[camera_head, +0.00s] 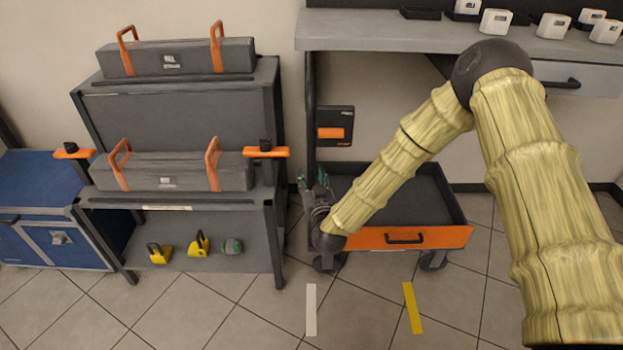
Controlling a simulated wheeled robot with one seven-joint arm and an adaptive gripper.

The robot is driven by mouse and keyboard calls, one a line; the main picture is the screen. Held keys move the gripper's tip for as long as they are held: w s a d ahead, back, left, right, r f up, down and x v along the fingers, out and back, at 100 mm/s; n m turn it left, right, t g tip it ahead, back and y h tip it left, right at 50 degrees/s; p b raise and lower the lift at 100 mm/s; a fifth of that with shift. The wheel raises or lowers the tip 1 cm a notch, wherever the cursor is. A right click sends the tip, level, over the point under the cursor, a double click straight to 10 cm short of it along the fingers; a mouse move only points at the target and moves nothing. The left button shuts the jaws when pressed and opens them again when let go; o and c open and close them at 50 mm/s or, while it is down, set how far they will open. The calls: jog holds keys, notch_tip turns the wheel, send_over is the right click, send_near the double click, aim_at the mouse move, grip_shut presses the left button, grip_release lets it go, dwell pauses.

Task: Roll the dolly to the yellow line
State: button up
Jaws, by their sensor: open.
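The dolly is a low dark tray (433,192) with an orange front panel (440,238), a dark handle on that panel and dark casters below. It stands on the tiled floor under the workbench. The yellow line (412,308) is a short strip on the floor in front of the dolly, toward its right half. My gripper (314,181) is open, at the left end of the dolly. My arm crosses in front of the tray and hides part of its left side. I cannot tell whether my gripper touches the dolly.
A white strip (311,310) lies on the floor left of the yellow line. A grey workbench (400,33) overhangs the dolly. A shelf rack (180,112) with grey cases stands left, beside a blue cabinet (58,241). Floor in front is clear.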

jog(key=shift+w, duration=0.3)
grip_shut()
